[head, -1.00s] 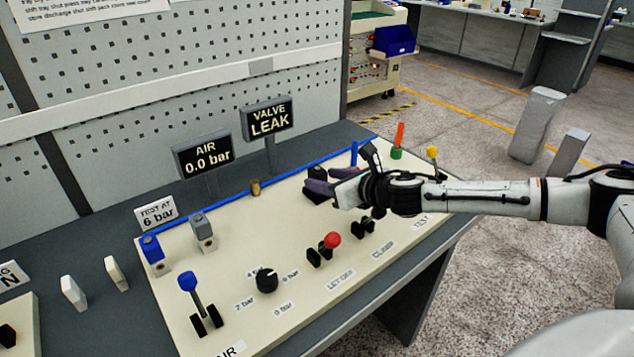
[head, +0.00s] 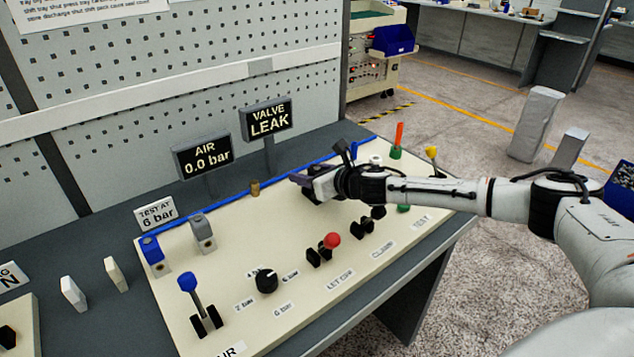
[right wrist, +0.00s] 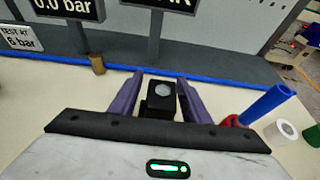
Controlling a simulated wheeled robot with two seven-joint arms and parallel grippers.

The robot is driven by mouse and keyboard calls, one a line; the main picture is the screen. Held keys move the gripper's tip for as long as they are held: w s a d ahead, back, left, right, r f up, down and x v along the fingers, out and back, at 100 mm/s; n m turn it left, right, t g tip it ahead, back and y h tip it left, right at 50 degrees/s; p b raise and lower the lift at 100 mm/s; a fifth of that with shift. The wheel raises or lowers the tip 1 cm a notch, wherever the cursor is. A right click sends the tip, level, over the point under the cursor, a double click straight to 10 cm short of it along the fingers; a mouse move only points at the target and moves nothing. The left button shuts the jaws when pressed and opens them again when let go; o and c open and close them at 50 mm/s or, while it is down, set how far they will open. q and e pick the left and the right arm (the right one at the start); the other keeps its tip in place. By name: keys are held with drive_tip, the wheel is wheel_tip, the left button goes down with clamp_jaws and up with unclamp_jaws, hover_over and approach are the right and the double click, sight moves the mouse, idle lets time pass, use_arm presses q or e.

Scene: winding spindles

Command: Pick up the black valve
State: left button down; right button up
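The black valve (right wrist: 161,98), a small block with a grey round top, stands between the purple fingers of my right gripper (right wrist: 160,84) in the right wrist view. The fingers are open, one on each side of it, with narrow gaps. In the head view my right gripper (head: 307,183) is low over the cream panel (head: 225,275), and its hand and fingers mostly hide the valve. My left gripper is not in view.
Signs reading AIR 0.0 bar (head: 203,157) and VALVE LEAK (head: 267,120) stand behind. A brass piece (head: 255,188) stands near the blue line. A red-knobbed lever (head: 332,241) is in front of my right arm. A blue peg (right wrist: 266,105) and white cylinder (right wrist: 281,132) stand at right.

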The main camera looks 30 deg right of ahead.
clamp_jaws()
drive_tip(key=shift+r, duration=0.1)
